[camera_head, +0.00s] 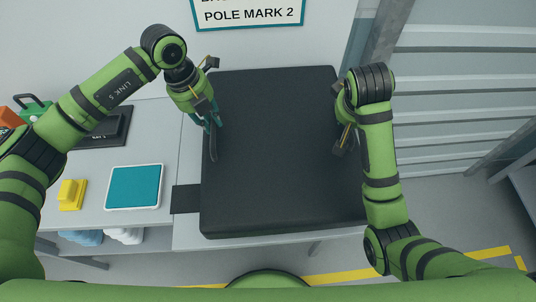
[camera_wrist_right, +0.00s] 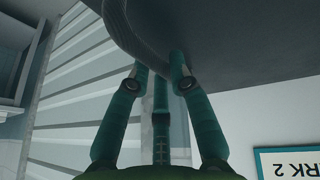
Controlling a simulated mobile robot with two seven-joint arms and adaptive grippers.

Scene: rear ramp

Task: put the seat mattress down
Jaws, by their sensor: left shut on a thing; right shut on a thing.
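The seat mattress (camera_head: 275,150) is a big, thick, black square pad in the middle of the head view, lying flat and level. My left gripper (camera_head: 213,140) is shut on its left edge. My right gripper (camera_head: 345,142) is shut on its right edge, with its fingertips partly hidden by its own arm. In the right wrist view the fingers (camera_wrist_right: 163,75) meet the dark edge of the mattress (camera_wrist_right: 225,30). The mattress covers much of the grey table (camera_head: 187,232). I cannot tell whether it touches the tabletop.
A dark flat piece (camera_head: 185,199) sticks out at the mattress's left. Further left are a teal-topped tray (camera_head: 134,187), a yellow block (camera_head: 71,194) and a black flat device (camera_head: 103,130). A wall sign (camera_head: 250,12) hangs behind. Open floor with yellow lines (camera_head: 340,276) lies in front.

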